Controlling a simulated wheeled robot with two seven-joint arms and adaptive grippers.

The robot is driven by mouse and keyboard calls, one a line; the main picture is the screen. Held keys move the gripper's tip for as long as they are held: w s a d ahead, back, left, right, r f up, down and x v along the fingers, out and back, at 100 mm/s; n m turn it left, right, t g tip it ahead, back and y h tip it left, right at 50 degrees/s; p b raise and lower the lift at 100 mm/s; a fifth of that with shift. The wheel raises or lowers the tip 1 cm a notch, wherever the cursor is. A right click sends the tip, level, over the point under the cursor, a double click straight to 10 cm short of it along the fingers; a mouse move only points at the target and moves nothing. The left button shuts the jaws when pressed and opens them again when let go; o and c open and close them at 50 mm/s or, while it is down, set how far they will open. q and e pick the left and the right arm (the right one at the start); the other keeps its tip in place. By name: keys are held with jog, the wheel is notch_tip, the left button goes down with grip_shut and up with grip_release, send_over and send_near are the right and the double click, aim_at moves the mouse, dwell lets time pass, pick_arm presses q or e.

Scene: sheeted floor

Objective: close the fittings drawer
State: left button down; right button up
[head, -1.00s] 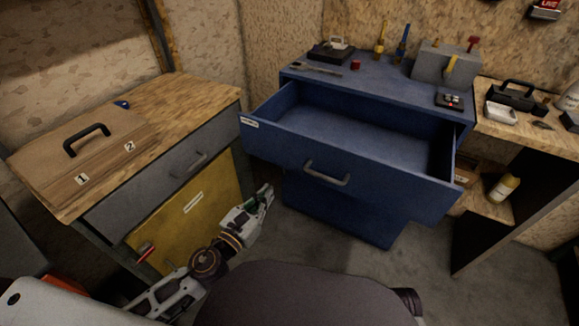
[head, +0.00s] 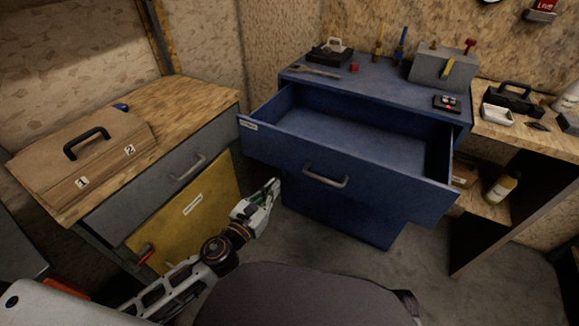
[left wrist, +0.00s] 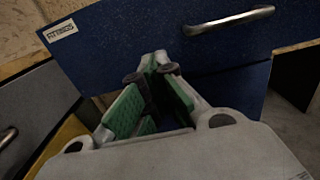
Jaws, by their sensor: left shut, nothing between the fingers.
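The fittings drawer (head: 355,178) is the blue drawer pulled well out of the blue cabinet (head: 330,222); its inside looks empty. A silver bar handle (head: 326,181) sits on its front, and a white label is at its left end. The label (left wrist: 61,31) reads as fittings in the left wrist view, where the drawer front (left wrist: 140,40) is just beyond my fingers. My left gripper (head: 275,186) is shut and empty, low and left of the handle, near the drawer front; I cannot tell whether it touches. It also shows in the left wrist view (left wrist: 153,68). My right gripper is not in view.
At left a wood-topped bench (head: 190,100) bears a toolbox (head: 85,155), with a grey drawer (head: 165,175) and yellow door (head: 195,215) below. Tools and a grey box (head: 440,72) stand on the cabinet. A wooden shelf unit (head: 520,140) is at right.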

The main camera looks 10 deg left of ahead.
aim_at(294, 161)
pick_arm(q)
jog(key=shift+x, duration=4.95)
jog(key=shift+w, duration=0.2)
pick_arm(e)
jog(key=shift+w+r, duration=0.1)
pick_arm(q)
jog(key=shift+w+d, duration=0.1)
jog(key=shift+w, duration=0.05)
